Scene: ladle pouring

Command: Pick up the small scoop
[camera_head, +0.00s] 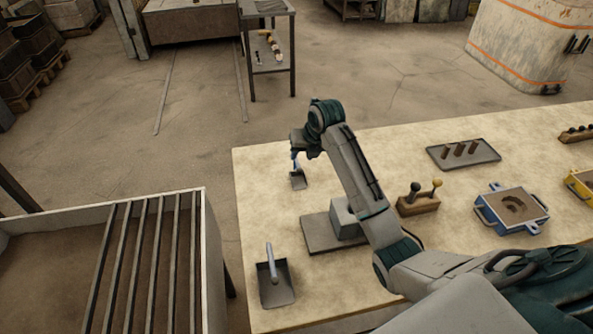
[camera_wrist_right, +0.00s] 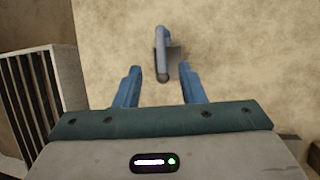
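The small scoop (camera_head: 298,181) lies on the table near its far left part, in the head view. In the right wrist view its grey handle (camera_wrist_right: 161,52) points towards my gripper, and part of its dark pan shows to the right of the handle. My right gripper (camera_head: 296,163) is above the small scoop, its blue fingers open. In the right wrist view the handle's near end lies in line with the gap between the fingertips (camera_wrist_right: 159,69); no grip on it shows. A larger scoop (camera_head: 275,284) with an upright-looking handle lies nearer, at the table's left edge. My left gripper is out of view.
A grey block on a dark plate (camera_head: 322,238) stands beside my right arm. A wooden holder with knobbed tools (camera_head: 418,204), a blue-handled moulding box (camera_head: 511,209) and a dark tray (camera_head: 463,153) stand to the right. A slatted bin (camera_head: 208,262) stands left of the table.

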